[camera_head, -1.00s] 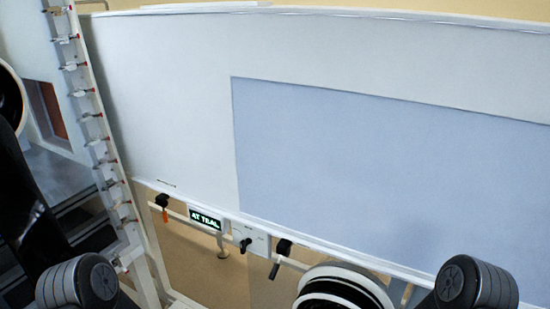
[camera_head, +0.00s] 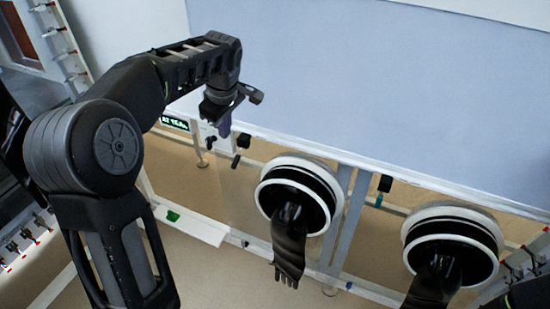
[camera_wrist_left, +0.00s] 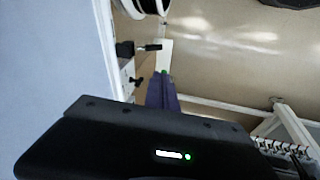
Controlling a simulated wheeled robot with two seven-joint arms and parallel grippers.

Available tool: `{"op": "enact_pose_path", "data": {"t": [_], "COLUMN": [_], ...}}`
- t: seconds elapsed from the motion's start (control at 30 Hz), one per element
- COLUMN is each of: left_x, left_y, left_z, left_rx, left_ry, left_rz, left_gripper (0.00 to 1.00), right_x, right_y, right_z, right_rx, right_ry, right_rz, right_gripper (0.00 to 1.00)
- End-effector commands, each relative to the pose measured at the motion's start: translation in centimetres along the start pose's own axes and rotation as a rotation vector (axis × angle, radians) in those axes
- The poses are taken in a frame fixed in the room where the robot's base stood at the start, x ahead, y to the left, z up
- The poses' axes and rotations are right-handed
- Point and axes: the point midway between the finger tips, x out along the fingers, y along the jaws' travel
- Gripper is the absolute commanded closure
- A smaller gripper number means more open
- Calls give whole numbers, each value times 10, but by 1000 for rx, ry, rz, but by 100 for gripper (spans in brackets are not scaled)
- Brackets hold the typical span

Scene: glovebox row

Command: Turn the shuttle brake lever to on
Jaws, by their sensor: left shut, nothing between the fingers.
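A small black lever (camera_head: 210,143) sits on a white plate (camera_head: 201,131) on the rail under the panel, right of the lit sign; I take it for the shuttle brake lever. It also shows in the left wrist view (camera_wrist_left: 132,81), beside the white plate. Its label is too small to read. My left gripper (camera_head: 225,130), with purple fingers, is shut and empty. In the head view it is just right of the lever and partly overlaps the plate. In the left wrist view the fingers (camera_wrist_left: 162,90) are apart from the lever. My right gripper is out of view.
A black clamp with a handle (camera_head: 242,142) is on the rail right of the lever. A lit sign (camera_head: 174,123) reads "AT TEAL". Two round glove ports (camera_head: 333,181) (camera_head: 494,225) with hanging black gloves stand further right. The pale panel (camera_head: 330,70) rises behind.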

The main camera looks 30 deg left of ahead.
Motion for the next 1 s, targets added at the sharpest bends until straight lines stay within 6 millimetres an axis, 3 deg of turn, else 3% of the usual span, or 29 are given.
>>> {"op": "enact_pose_path", "data": {"t": [0.33,0.53,0.77,1.0], "left_x": [-2,9,43,92], "left_y": [-1,-1,-2,-2], "left_z": [-2,-1,-1,-1], "left_rx": [-12,-11,-9,-10], "left_ry": [2,1,0,-1], "left_rz": [-4,-6,-9,-9], "left_gripper": [100,100,100,100], "right_x": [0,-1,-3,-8], "right_y": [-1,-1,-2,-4], "right_z": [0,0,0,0], "right_rx": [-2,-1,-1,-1], "right_ry": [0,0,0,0], "right_rz": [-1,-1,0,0], "right_gripper": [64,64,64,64]}}
